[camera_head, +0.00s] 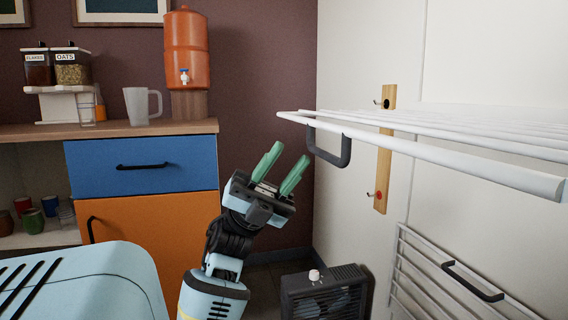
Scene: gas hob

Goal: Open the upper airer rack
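The upper airer rack (455,153) is a white rack of rods that stands out from the right wall, roughly level, at the upper right. A dark U-shaped handle (345,152) hangs from its front rail near the left end. My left gripper (281,166) has green fingers pointing up, spread apart with nothing between them. It is to the left of the handle and appears apart from it. My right gripper is not in view.
A lower airer rack (418,268) with a dark handle (473,281) lies folded against the wall. A wooden hook strip (384,150) is behind the upper rack. A dark heater-like box (325,292) stands below. A cabinet (150,195) is at left.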

